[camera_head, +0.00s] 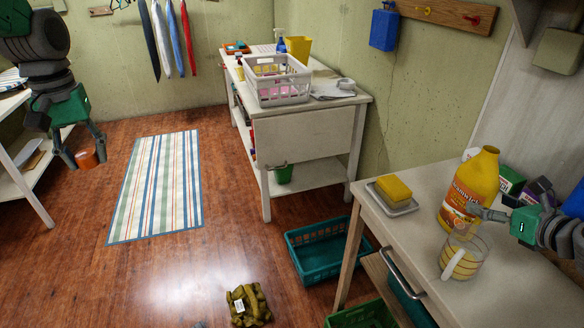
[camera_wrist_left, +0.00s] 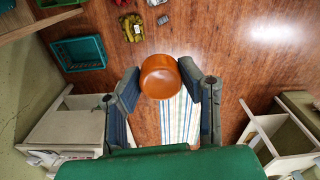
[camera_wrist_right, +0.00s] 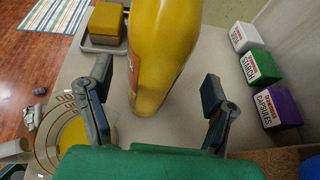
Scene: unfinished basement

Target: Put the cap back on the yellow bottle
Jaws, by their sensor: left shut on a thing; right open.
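The yellow bottle (camera_head: 476,182) stands upright on the right-hand worktop, its label facing out and no cap visible on its neck. My right gripper (camera_head: 478,212) is open beside the bottle. In the right wrist view the bottle (camera_wrist_right: 160,50) shows between and beyond the spread fingers; I cannot tell whether they touch it. My left gripper (camera_head: 85,160) is shut on the orange cap (camera_head: 87,158), high over the floor at the far left, well away from the bottle. In the left wrist view the round cap (camera_wrist_left: 160,77) sits between both fingertips.
A glass measuring cup (camera_head: 460,258) stands just in front of the bottle. A yellow sponge on a tray (camera_head: 404,207) lies to its left. Small labelled boxes (camera_wrist_right: 262,70) stand behind. The worktop's front right (camera_head: 497,300) is clear. A teal crate (camera_head: 325,250) sits on the floor.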

